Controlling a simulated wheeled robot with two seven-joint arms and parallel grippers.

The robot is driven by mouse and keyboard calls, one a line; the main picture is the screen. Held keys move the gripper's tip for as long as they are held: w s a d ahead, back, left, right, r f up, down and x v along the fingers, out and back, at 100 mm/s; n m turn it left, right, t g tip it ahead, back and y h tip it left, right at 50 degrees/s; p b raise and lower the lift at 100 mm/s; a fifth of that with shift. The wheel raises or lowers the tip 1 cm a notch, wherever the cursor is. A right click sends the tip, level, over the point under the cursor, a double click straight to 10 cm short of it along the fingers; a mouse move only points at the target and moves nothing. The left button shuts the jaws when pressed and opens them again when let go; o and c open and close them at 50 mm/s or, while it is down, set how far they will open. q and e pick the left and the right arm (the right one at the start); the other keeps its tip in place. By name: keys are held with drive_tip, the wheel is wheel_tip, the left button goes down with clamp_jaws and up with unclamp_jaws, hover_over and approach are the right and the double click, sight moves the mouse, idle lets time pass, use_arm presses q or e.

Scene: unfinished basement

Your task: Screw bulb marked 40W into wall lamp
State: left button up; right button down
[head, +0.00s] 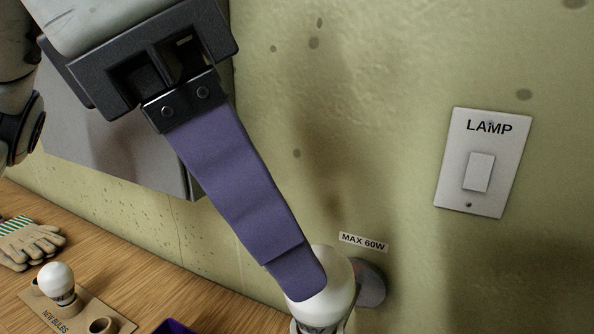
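A white bulb (337,280) stands at the wall lamp, low in the middle; dark print shows at its lower edge, too cut off to read. The wall lamp's round metal mount (371,285) is on the wall just right of it. My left gripper (300,280) comes down from the upper left, with a purple finger lying over the near side of this bulb. The other finger is hidden, so its grip cannot be judged. Another white bulb (56,279) sits upright in a cardboard holder (88,308) labelled NEW BULBS; its marking is unreadable.
The holder has an empty round socket (102,326) at the bottom edge. Work gloves (28,243) lie at the left on the wooden bench (135,268). A purple edge (174,327) shows at the bottom. The wall bears a MAX 60W label (363,242) and a LAMP switch (483,163).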

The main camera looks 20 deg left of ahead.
sight(322, 314)
use_arm(q)
drive_tip(key=x, duration=0.8)
drive_tip(key=shift+f, duration=0.3)
drive_tip(key=shift+x, duration=0.8)
drive_tip(key=shift+c, duration=0.2)
drive_tip(key=c, duration=1)
drive_tip(key=shift+m+g+b, duration=0.3)
drive_tip(key=shift+m+b, duration=0.05)
drive_tip(key=shift+m, duration=0.55)
drive_tip(key=shift+m+g+h, duration=0.3)
drive_tip(key=shift+m+h, duration=0.1)
drive_tip(key=shift+m, duration=0.4)
drive_tip(key=m+g, duration=0.1)
drive_tip(key=m, duration=0.2)
drive_tip(key=shift+m, duration=0.3)
